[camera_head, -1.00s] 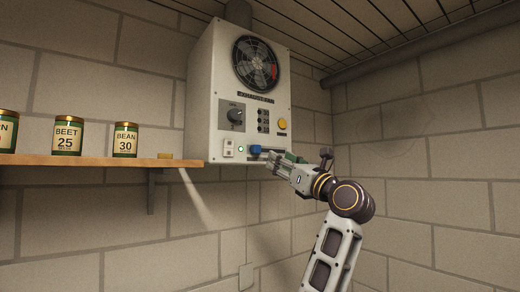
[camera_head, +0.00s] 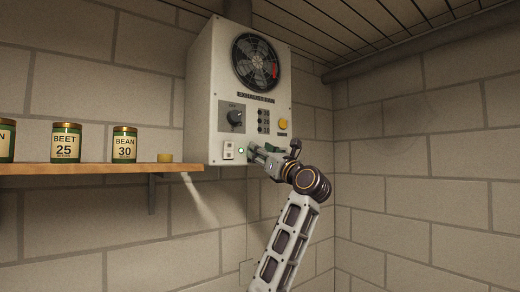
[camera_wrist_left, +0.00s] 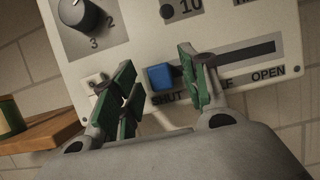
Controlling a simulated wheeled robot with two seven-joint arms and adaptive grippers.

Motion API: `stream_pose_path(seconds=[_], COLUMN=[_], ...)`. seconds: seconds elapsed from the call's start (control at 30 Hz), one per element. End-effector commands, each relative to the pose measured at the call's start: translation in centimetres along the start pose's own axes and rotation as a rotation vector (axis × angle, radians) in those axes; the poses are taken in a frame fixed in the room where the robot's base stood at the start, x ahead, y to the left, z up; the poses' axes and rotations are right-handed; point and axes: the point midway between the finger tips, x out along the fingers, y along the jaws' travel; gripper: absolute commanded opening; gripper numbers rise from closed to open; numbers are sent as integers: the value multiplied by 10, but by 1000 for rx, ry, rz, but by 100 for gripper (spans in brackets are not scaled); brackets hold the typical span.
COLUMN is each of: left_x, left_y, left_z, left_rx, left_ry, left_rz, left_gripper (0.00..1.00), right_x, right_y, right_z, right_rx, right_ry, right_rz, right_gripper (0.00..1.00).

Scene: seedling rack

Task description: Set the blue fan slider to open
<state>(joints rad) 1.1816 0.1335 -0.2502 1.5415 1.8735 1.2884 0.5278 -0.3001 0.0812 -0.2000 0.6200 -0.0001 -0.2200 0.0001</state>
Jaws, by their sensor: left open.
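The blue fan slider (camera_wrist_left: 160,77) sits at the left end of its dark slot, above the word SHUT, in the left wrist view. The OPEN label (camera_wrist_left: 268,73) is at the slot's right end. My left gripper (camera_wrist_left: 156,84) is open, with one green-padded finger on each side of the slider and gaps showing between. In the head view my left gripper (camera_head: 262,155) is at the panel's lower edge and hides the slider.
Space right of the box is clear.

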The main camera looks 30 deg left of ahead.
Motion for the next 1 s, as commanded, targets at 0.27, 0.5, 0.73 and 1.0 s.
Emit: stream_pose_path(seconds=[0.27, 0.5, 0.73, 1.0], left_x=[9, 9, 8, 8], left_y=[0, 0, 0, 0], left_z=[0, 0, 0, 0], left_rx=[-1, -1, -1, -1], left_ry=[0, 0, 0, 0], left_rz=[0, 0, 0, 0], left_gripper=[45, 42, 12, 0], right_x=[-3, -3, -3, -3], right_y=[0, 0, 0, -2], right_z=[0, 0, 0, -1], right_rx=[0, 0, 0, 1], right_ry=[0, 0, 0, 0], right_rz=[0, 0, 0, -2], right_gripper=[40, 40, 40, 40])
